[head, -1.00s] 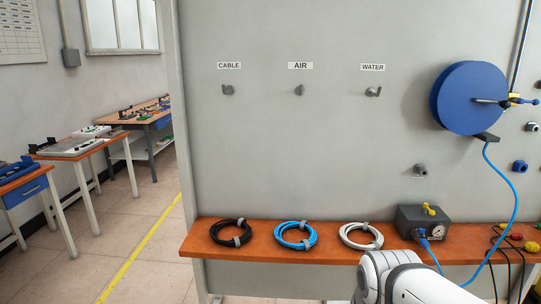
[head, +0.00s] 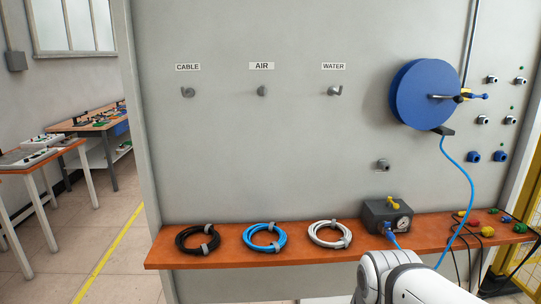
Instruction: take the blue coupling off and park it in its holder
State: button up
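A blue coupling (head: 391,238) sits at the front of the grey box with a round gauge and a yellow valve handle (head: 386,215), on the orange shelf. A blue hose (head: 471,190) comes down from the blue reel (head: 423,94) on the wall and loops to the shelf. Its lower end is partly hidden behind my white arm. A small grey fitting (head: 383,165) is on the wall above the box; I cannot tell whether it is the holder. A dark bracket (head: 443,131) is under the reel, where the hose leaves it. My gripper is not in view.
Black (head: 198,238), blue (head: 265,237) and white (head: 330,234) coils lie on the orange shelf (head: 215,259). Empty hooks under CABLE, AIR and WATER labels are above. Dark cables and coloured plugs (head: 487,232) are at the right. Open floor is at the left.

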aim_at(389, 234)
jog(key=u, duration=0.05)
jog(key=i, duration=1)
jog(key=z, duration=0.05)
